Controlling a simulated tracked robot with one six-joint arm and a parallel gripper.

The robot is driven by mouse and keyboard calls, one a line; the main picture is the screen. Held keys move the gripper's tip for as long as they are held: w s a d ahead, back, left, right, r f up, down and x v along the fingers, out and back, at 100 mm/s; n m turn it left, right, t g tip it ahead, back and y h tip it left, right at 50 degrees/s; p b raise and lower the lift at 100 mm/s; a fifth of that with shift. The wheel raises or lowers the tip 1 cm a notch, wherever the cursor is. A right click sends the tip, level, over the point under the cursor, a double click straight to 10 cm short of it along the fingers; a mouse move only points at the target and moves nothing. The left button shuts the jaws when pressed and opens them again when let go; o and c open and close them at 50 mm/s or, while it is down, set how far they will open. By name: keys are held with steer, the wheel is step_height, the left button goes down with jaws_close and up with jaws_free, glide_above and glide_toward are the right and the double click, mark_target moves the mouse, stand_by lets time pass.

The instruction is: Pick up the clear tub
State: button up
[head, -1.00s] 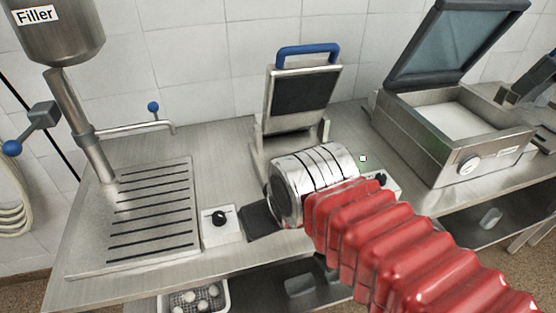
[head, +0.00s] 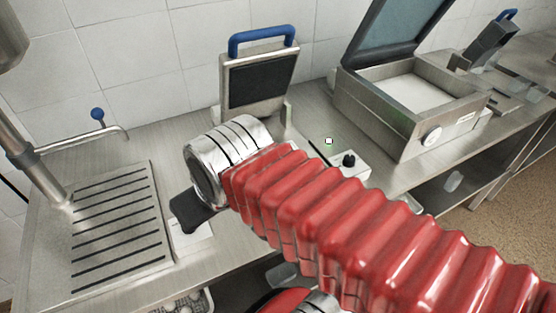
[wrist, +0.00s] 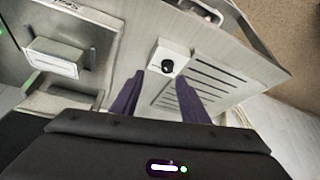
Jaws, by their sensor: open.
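I cannot clearly make out the clear tub. In the head view, a small pale translucent shape (head: 453,181) sits on the shelf under the right part of the counter. Another greyish shape (head: 283,275) is on the lower shelf below the counter's front edge, partly hidden by my red arm. Either could be a tub. My gripper (wrist: 160,98) has its two purple fingers apart with nothing between them. In the wrist view it points towards the counter by the white knob box (wrist: 168,62) and the slotted plate (wrist: 205,85). In the head view its dark end shows above the counter's front left.
A blue-handled press (head: 258,80) stands behind my arm. An open-lidded metal machine (head: 400,115) is to its right. A filler pipe stands at the left. A basket with white pieces (head: 185,303) is on the lower shelf. The counter's front edge lies under my arm.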

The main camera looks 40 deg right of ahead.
steer(key=shift+o, duration=0.7)
steer(key=shift+w+d+r, duration=0.1)
steer(key=shift+w+d, duration=0.05)
steer(key=shift+d, duration=0.15)
steer(key=o, duration=1.1)
steer(key=w+d, duration=0.1)
steer(key=d, duration=0.3)
steer(key=w+d+r+m, duration=0.1)
steer(key=w+d, duration=0.1)
steer(key=d, duration=0.2)
steer(key=w+d+r+m+h, duration=0.1)
steer(key=d, duration=0.3)
steer(key=shift+w+g, duration=0.4)
steer(key=shift+c, duration=0.2)
steer(key=shift+o, duration=1.4)
steer(key=d+m, duration=0.1)
steer(key=d, duration=1.1)
steer(key=shift+s+d+g, duration=0.15)
steer(key=shift+d+g, duration=0.15)
steer(key=shift+r, duration=0.1)
steer(key=x, duration=0.7)
steer(key=shift+d+f, duration=0.1)
steer(key=shift+f, duration=0.2)
steer(key=shift+w+f, duration=0.4)
steer(key=shift+f, duration=0.05)
